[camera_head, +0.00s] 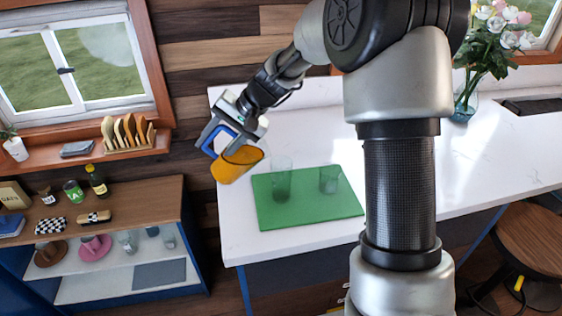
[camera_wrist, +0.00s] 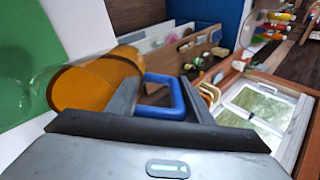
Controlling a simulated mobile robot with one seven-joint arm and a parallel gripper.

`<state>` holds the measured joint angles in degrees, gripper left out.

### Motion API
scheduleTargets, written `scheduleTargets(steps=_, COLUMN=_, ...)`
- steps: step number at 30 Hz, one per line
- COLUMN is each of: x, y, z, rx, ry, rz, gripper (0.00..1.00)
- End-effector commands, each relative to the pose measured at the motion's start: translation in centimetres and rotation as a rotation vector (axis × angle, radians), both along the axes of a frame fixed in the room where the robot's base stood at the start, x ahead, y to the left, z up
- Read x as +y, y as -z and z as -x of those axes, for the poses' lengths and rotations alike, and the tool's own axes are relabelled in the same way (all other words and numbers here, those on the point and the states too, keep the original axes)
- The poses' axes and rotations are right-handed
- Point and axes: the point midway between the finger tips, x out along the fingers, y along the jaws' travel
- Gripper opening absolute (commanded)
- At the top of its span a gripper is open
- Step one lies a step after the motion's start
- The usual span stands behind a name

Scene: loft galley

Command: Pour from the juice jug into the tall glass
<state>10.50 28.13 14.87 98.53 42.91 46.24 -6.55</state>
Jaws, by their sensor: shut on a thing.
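The juice jug (camera_head: 237,164), clear with orange juice and a blue handle, hangs at the left end of the white counter. It is tilted, with juice still inside. My gripper (camera_head: 218,134) is shut on its blue handle (camera_wrist: 166,98). The tall glass (camera_head: 281,182) stands upright on a green board, to the right of the jug and apart from it in the head view. It looks empty. In the wrist view the jug (camera_wrist: 100,80) shows side-on; clear material at its left overlaps the board, and I cannot tell jug rim from glass there. No juice stream shows.
A shorter clear glass (camera_head: 329,180) stands on the green board (camera_head: 310,211), right of the tall one. A flower vase (camera_head: 464,104) stands at the back right. A shelf unit (camera_head: 150,191) with small items is left of the counter. The counter's front is bare.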

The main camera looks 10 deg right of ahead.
Motion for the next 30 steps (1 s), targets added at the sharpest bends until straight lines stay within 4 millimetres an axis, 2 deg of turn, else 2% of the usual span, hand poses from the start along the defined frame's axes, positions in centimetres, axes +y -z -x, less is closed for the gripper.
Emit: scheduleTargets(steps=30, x=-0.29, y=-1.07, z=0.07, rx=-0.023, ry=0.0, rz=-0.06, gripper=0.0)
